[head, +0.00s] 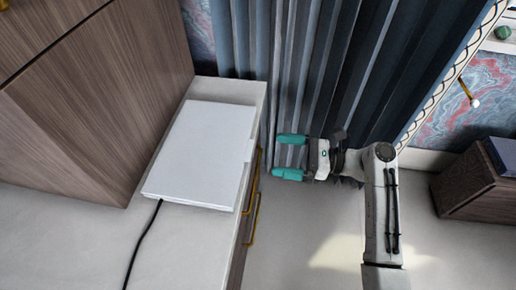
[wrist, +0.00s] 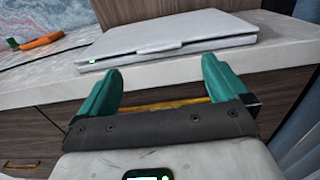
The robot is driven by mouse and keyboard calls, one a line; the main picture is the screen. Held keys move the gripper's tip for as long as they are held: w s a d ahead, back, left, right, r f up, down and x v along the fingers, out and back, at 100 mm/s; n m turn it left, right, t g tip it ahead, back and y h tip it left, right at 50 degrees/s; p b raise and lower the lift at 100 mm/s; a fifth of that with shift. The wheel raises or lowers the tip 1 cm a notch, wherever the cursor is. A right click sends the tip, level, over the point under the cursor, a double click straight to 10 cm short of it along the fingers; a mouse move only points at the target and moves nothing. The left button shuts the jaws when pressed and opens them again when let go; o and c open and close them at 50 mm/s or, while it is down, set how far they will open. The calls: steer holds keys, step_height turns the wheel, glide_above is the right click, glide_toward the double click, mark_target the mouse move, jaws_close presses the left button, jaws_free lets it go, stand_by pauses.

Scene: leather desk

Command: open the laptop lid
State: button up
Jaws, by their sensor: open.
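The laptop (head: 203,150) is a flat, light grey slab lying on the white desktop in the head view. Its lid is shut, with only a thin gap along the front edge in the wrist view (wrist: 176,40). A small green light glows at that edge's left end. My gripper (head: 290,157) has teal fingers spread apart and is empty. It is to the right of the laptop, off the desk edge, and apart from it. In the wrist view the open fingers (wrist: 157,86) point toward the laptop's front edge.
The desktop (head: 180,222) has a gold handle (head: 252,215) on its front. A black cable (head: 141,245) runs from the laptop. A tall wooden cabinet (head: 100,90) stands left, and dark curtains (head: 340,65) hang behind my arm. An orange object (wrist: 41,40) lies left in the wrist view.

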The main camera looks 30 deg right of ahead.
steer(key=x, duration=0.6)
steer(key=shift+w+a, duration=0.2)
steer(key=shift+a, duration=0.15)
steer(key=shift+c, duration=0.3)
